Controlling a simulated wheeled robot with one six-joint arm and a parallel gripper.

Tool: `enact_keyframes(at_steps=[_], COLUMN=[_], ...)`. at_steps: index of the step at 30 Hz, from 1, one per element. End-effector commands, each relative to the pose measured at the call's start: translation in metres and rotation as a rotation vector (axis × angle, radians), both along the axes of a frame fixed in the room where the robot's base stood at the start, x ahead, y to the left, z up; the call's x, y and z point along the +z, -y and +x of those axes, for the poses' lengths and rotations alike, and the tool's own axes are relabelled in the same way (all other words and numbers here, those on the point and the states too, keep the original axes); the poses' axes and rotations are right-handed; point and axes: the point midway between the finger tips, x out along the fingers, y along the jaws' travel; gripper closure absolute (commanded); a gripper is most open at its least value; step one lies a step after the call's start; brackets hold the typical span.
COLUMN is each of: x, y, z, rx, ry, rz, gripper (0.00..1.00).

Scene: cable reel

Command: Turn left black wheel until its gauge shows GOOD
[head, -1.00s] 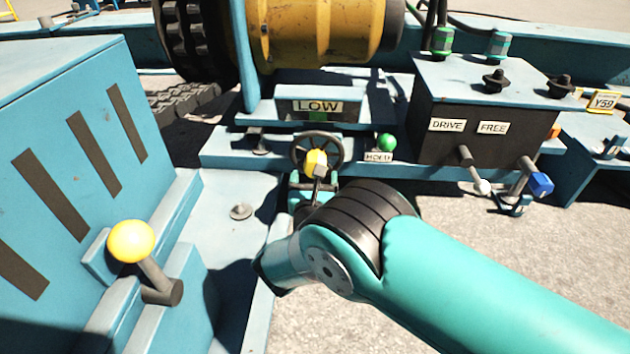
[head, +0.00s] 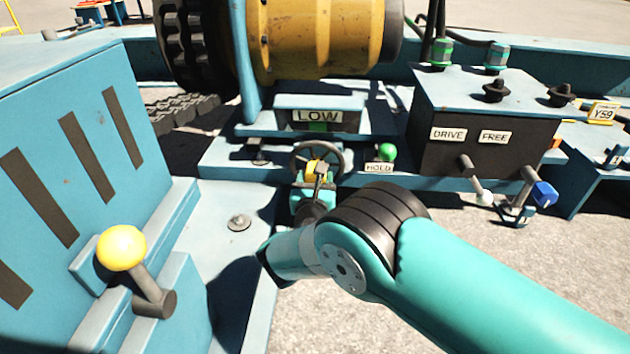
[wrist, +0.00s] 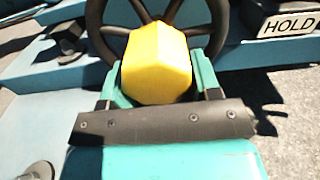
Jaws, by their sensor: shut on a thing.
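The black wheel (head: 341,158) is a spoked handwheel below the gauge (head: 317,116), whose plate reads LOW with a green patch under it. A yellow knob (head: 312,167) sits at the wheel, partly hidden by my gripper (head: 314,182) in the head view. In the wrist view the yellow knob (wrist: 156,65) stands between the two teal fingers of my gripper (wrist: 158,85), which is shut on it. The wheel's dark rim and spokes (wrist: 96,35) show behind the knob.
A green-topped lever (head: 387,152) with a HOLD label (head: 379,168) stands just right of the wheel. A DRIVE/FREE box (head: 480,155) with levers is further right. A yellow-ball lever (head: 121,248) rises at left. A yellow drum (head: 325,40) is behind.

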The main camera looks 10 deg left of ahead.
Motion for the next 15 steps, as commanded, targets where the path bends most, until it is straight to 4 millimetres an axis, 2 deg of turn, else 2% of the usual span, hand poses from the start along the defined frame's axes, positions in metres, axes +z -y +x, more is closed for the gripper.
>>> enact_keyframes(at_steps=[8, 15], x=[-0.0006, -0.0002], y=[-0.0007, -0.0031], z=[-0.0004, -0.0002], rx=[0.000, -0.001], ry=[-0.010, -0.031], rz=[0.070, 0.237], gripper=[0.85, 0.85])
